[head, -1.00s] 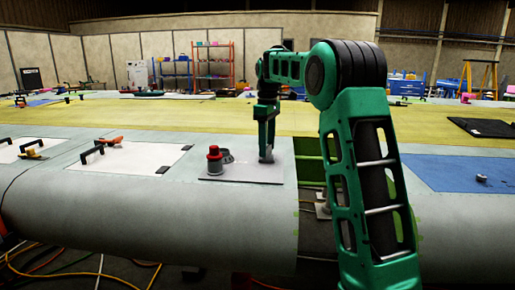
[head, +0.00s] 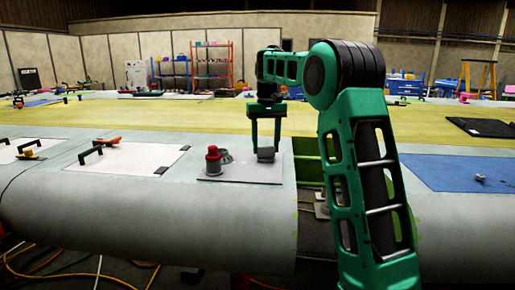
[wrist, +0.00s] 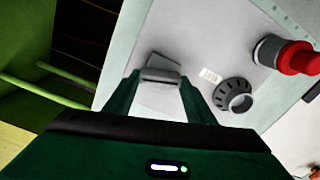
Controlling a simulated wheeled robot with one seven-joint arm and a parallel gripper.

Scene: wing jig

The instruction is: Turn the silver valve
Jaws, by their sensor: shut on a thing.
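The silver valve, a grey block-like handle (head: 266,154), stands on a white panel (head: 238,180) on the wing. My gripper (head: 265,147) points straight down over it, with one finger at each side. In the wrist view, the silver valve (wrist: 162,72) shows as a flat grey handle between the tips of my gripper (wrist: 160,88), which is shut on it. The valve's base is mostly hidden behind the handle and the fingers.
A red-capped fitting (head: 213,160) and a grey ribbed ring (wrist: 234,95) stand close to the left of the valve in the head view. An open bay with green ribs (head: 309,168) lies to the right. Black-handled panels (head: 128,160) lie farther left.

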